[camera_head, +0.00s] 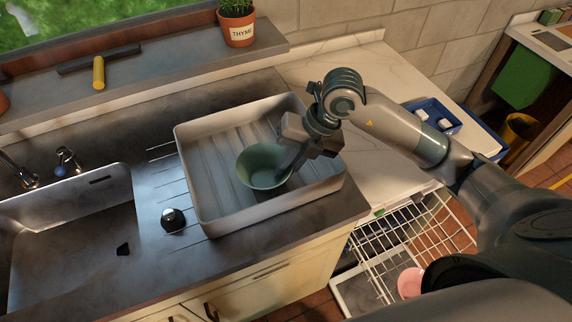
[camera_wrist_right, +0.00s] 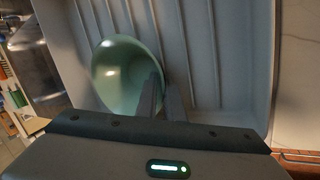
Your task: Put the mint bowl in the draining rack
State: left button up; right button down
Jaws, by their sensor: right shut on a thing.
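The mint bowl (camera_head: 262,167) is inside the pale grey draining rack (camera_head: 205,207), a shallow ridged tray on the counter beside the sink. My right gripper (camera_head: 290,158) is shut on the bowl's right rim. In the right wrist view the bowl (camera_wrist_right: 118,72) opens toward the camera, with the fingers (camera_wrist_right: 160,98) at its right side. The rack's ridged floor (camera_wrist_right: 205,50) shows behind it. I cannot tell whether the bowl touches the rack's floor. My left gripper is not in view.
The sink (camera_head: 70,235) lies left of the rack, with a small dark round object (camera_head: 173,219) between them. A potted thyme (camera_head: 237,25) stands on the sill behind. A pulled-out wire basket (camera_head: 405,240) and a blue tray (camera_head: 460,130) are at the right.

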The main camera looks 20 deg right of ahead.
jog(key=shift+f, duration=0.15)
jog(key=c, duration=2.3)
grip_release()
jog(key=shift+o, duration=0.7)
